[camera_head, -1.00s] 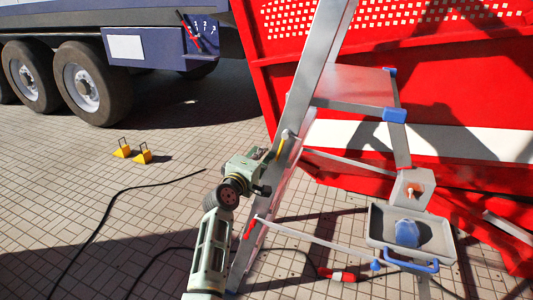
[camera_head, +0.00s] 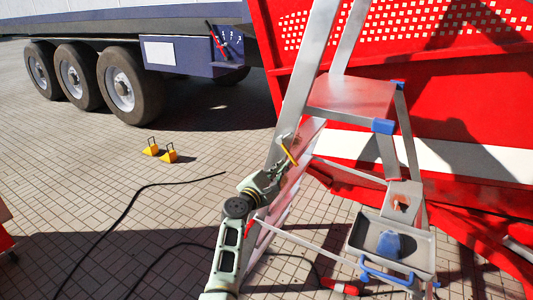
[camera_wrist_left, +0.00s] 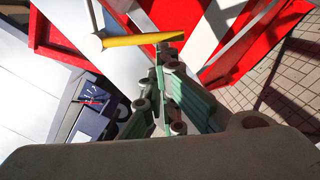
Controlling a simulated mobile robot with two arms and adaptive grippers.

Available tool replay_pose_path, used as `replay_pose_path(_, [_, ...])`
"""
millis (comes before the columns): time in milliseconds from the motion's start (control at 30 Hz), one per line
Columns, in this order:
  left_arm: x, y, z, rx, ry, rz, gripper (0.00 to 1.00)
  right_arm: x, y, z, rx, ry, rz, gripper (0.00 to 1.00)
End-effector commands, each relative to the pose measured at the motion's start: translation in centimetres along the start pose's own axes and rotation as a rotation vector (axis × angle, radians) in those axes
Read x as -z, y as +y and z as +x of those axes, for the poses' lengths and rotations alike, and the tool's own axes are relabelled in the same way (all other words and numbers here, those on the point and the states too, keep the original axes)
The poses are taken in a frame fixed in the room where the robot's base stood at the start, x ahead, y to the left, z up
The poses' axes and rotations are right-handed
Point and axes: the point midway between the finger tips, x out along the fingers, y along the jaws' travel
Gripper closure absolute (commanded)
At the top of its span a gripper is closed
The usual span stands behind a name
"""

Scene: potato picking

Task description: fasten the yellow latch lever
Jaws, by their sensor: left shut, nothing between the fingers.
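The yellow latch lever (camera_head: 289,154) is on the side rail of the stepladder (camera_head: 296,100), slanting down to the right. In the left wrist view the lever (camera_wrist_left: 143,39) lies nearly level, running right from a pale round pivot. My left gripper (camera_head: 277,172) is shut and empty, close beside the lever. In the wrist view my left fingertips (camera_wrist_left: 164,55) are near the lever's free end; I cannot tell whether they touch it. My right gripper is not in view.
A grey tray (camera_head: 362,247) with a blue item hangs on the ladder at right. A red perforated machine wall (camera_head: 450,90) stands behind. A truck trailer (camera_head: 180,55) is at the back left. Two yellow wheel chocks (camera_head: 169,155) and a black cable (camera_head: 125,205) lie on the paving.

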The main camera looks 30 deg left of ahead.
Motion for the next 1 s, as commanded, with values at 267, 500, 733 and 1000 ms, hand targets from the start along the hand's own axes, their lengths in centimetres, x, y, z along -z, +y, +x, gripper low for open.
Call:
replay_pose_path(267, [-1.2,-0.2,0.0,-0.01,0.0,-0.216,1.0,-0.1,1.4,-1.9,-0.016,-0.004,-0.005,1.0])
replay_pose_path(500, [-2.0,-0.7,0.1,-0.011,0.0,-0.262,1.0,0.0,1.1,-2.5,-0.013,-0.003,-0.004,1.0])
replay_pose_path(733, [-2.4,-0.8,0.1,-0.012,0.0,-0.26,1.0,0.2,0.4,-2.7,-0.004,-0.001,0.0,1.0])
replay_pose_path(1000, [-2.4,-0.8,0.1,-0.013,0.0,-0.258,1.0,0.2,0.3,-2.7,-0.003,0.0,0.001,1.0])
